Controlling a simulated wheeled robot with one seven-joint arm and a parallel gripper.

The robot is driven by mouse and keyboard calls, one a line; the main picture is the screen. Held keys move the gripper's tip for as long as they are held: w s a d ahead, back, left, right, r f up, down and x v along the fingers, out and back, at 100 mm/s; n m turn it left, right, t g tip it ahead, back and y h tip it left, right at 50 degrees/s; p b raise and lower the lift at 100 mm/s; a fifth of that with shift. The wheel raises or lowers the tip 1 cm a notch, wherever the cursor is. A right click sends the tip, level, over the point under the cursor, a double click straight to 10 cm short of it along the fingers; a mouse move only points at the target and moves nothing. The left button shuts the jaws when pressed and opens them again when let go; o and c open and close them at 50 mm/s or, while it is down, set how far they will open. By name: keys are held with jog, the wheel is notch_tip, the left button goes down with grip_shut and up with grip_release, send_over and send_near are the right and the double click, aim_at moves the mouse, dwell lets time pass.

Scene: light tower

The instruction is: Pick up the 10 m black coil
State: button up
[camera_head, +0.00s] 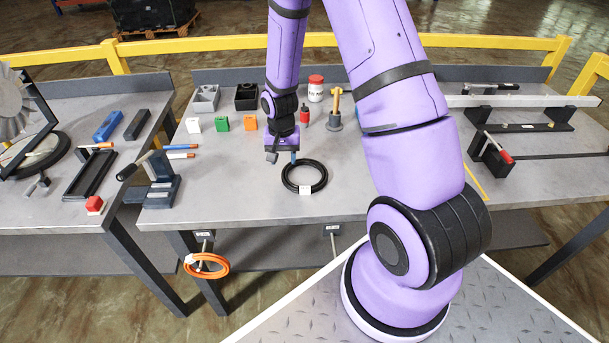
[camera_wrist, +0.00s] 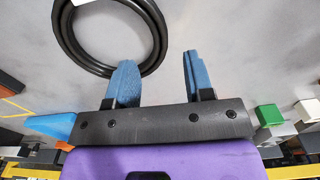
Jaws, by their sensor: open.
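The black coil (camera_head: 324,178) lies flat on the grey bench with a white tag on its front edge. It also shows at the top of the wrist view (camera_wrist: 161,32). My gripper (camera_head: 290,158) is open and empty, pointing down at the coil's far left edge. In the wrist view its two blue fingers (camera_wrist: 157,65) are apart. The left finger overlaps the coil's rim in the picture, and the right finger is outside the ring. I cannot tell whether a finger touches the coil. The tag's writing is too small to read.
An orange coil (camera_head: 207,266) hangs from a hook at the bench front. A vise (camera_head: 160,185) stands left of the black coil. White, green and orange blocks (camera_head: 222,124), grey and black bins, and a red-lidded jar (camera_head: 316,89) stand behind. Bench space right of the coil is clear.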

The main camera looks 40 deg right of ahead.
aim_at(284, 173)
jog(key=shift+s+a+f, duration=0.1)
jog(key=shift+s+f, duration=0.05)
jog(key=shift+f, duration=2.7)
